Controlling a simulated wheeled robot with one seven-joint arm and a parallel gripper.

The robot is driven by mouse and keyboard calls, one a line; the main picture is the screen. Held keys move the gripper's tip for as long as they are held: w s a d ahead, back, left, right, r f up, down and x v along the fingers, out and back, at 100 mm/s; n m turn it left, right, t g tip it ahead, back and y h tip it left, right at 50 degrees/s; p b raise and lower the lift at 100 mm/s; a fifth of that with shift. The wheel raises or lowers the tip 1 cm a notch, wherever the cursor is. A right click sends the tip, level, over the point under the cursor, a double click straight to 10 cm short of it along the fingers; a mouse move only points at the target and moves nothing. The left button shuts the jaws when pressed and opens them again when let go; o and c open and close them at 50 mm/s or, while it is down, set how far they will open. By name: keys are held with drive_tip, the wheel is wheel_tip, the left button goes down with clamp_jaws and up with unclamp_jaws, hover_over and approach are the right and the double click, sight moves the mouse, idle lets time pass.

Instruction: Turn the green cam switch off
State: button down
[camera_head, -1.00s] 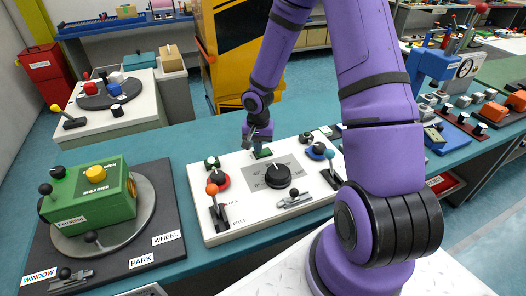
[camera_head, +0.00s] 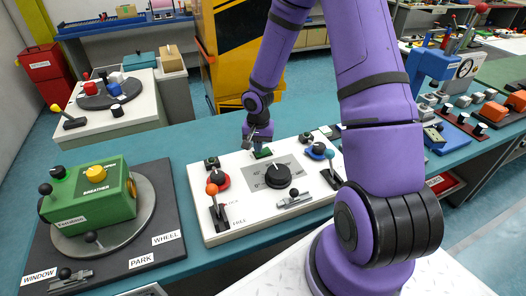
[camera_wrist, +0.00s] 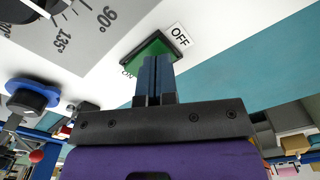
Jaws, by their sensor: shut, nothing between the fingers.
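The green cam switch (camera_wrist: 150,56) sits on the white panel, with an OFF label (camera_wrist: 180,36) at one end and an ON label, partly hidden, at the other. In the head view the switch (camera_head: 262,154) is small, near the panel's back edge. My gripper (camera_wrist: 155,65) is shut and empty. Its fingertips are over the switch and hide part of it; I cannot tell whether they touch it. In the head view my gripper (camera_head: 258,147) points down at the switch from the back side of the panel.
The white panel (camera_head: 237,218) also bears a black dial (camera_head: 278,176), a red-based knob (camera_head: 218,180), a blue-based knob (camera_head: 318,151) and an orange-tipped lever (camera_head: 213,190). A green box (camera_head: 108,207) stands on a dark board at left. Teal table lies behind the panel.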

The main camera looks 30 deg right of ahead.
drive_tip(key=shift+r, duration=3.05)
drive_tip(key=s+a+r+n+t+h, duration=0.15)
drive_tip(key=s+r, duration=0.35)
drive_tip(key=r, duration=0.6)
drive_tip(key=s+a+r+n+t+h, duration=0.15)
drive_tip(key=s+r, duration=0.25)
drive_tip(key=r, duration=0.7)
drive_tip(key=s+a+r+n+t+y, duration=0.1)
drive_tip(key=s+a+r+n, duration=0.1)
drive_tip(key=s+r, duration=0.3)
drive_tip(key=s+a+r+n+t+y, duration=0.1)
drive_tip(key=s+a+r+n+y, duration=0.1)
drive_tip(key=s, duration=0.9)
wheel_tip(320, 180, up, 3)
drive_tip(key=shift+s+f+n, duration=0.1)
drive_tip(key=shift+s+n, duration=0.25)
drive_tip(key=shift+n, duration=0.25)
